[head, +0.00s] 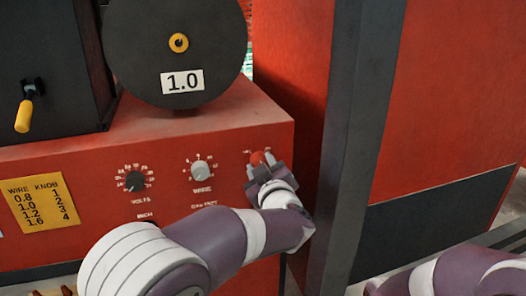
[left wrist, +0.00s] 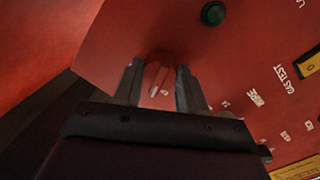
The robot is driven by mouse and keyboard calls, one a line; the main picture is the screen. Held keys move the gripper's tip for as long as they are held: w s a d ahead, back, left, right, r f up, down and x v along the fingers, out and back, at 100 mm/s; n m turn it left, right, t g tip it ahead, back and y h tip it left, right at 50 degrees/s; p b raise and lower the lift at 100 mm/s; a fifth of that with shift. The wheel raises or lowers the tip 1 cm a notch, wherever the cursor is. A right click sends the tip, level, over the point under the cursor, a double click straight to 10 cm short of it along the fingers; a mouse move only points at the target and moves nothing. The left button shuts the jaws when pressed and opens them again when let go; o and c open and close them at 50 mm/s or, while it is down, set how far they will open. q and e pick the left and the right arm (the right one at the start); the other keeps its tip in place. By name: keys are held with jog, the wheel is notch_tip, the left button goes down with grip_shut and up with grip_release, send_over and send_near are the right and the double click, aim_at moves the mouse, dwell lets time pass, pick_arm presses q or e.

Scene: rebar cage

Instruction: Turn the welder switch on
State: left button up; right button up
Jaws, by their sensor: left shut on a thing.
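The red welder switch (head: 257,157) is a knob on the right end of the red welder's front panel (head: 100,165). My left gripper (head: 261,167) reaches it from below and in front. In the left wrist view the red switch (left wrist: 156,78) sits between the two fingers of the left gripper (left wrist: 157,88), which are shut on it. The fingers hide part of the switch and its markings in the head view. My right arm (head: 455,275) shows at the lower right; its gripper is out of view.
A black VOLTS knob (head: 134,181) and a grey WIRE knob (head: 201,171) are left of the switch. A yellow wire chart (head: 40,206) is at far left. A dark upright post (head: 355,130) stands close on the right.

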pick_arm(q)
jog(key=m+p, duration=0.3)
jog(key=p, duration=0.1)
jog(key=r+m+p, duration=0.1)
jog(key=m+p, duration=0.2)
jog(key=p, duration=0.1)
jog(key=m+p, duration=0.3)
jog(key=p, duration=0.2)
jog(key=shift+r+g+y, duration=0.25)
jog(key=shift+g+y, duration=0.05)
jog(key=shift+w+f+m+y+p, duration=0.15)
jog(key=shift+m+y+p, duration=0.15)
jog(key=shift+m+p, duration=1.15)
jog(key=o, duration=1.1)
jog(key=shift+d+f, duration=0.1)
jog(key=shift+f, duration=0.05)
jog(key=shift+c, duration=0.2)
jog(key=shift+f, duration=0.1)
